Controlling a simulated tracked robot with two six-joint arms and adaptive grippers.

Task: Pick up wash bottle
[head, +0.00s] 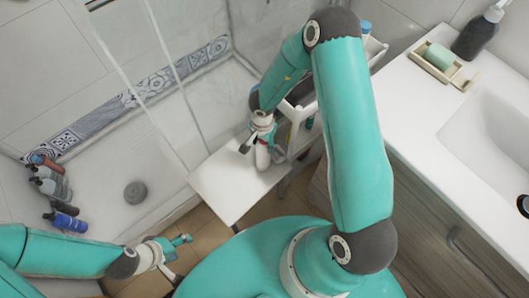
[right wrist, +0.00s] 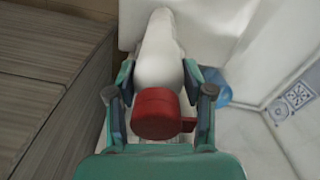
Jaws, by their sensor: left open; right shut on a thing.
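The wash bottle (right wrist: 160,55) is white with a red cap. In the right wrist view it lies between the fingers of my right gripper (right wrist: 160,105), which is shut on it near the cap end. In the head view my right gripper (head: 261,140) is at the white stool top, and the bottle (head: 263,157) shows partly below the fingers. I cannot tell whether the bottle touches the stool. My left gripper (head: 180,257) is open and empty at the lower left, far from the bottle.
The white stool top (head: 232,190) is otherwise clear. A white cart (head: 303,115) stands right beside it, partly hidden by my right arm. A sink counter (head: 420,100) holds a soap dish (head: 446,68) and a dark pump bottle (head: 478,35).

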